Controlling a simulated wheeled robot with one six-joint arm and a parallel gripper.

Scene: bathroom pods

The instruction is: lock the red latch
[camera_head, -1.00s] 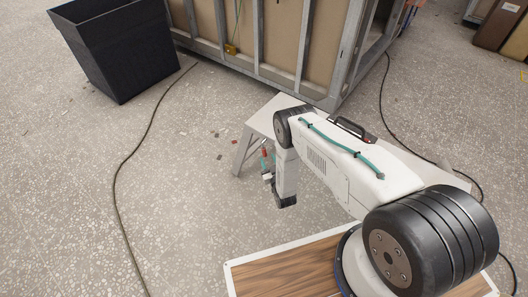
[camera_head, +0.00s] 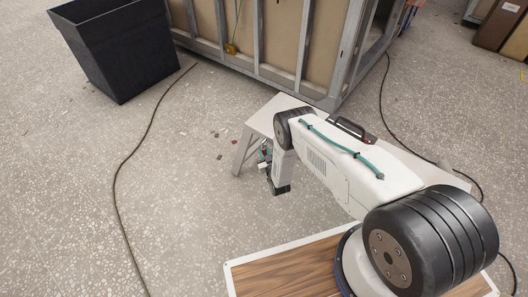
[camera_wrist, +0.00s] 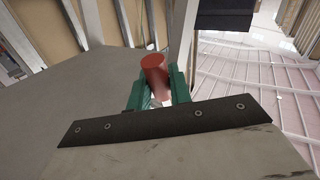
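The red latch shows as a red cylinder (camera_wrist: 154,70) in the wrist view, with its round end toward me. The green fingers of my gripper (camera_wrist: 158,90) stand on both sides of it. I cannot tell whether both fingers touch it. The lower part of the latch is hidden between the fingers. In the head view the red latch (camera_head: 264,151) is a tiny spot beside the small grey table (camera_head: 262,118), and my gripper (camera_head: 264,160) is at it, small and partly hidden by my arm.
A framed pod wall (camera_head: 285,40) stands behind the table. A black bin (camera_head: 120,50) is at the upper left. A dark cable (camera_head: 120,170) runs along the floor. The speckled floor at left is otherwise mostly clear.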

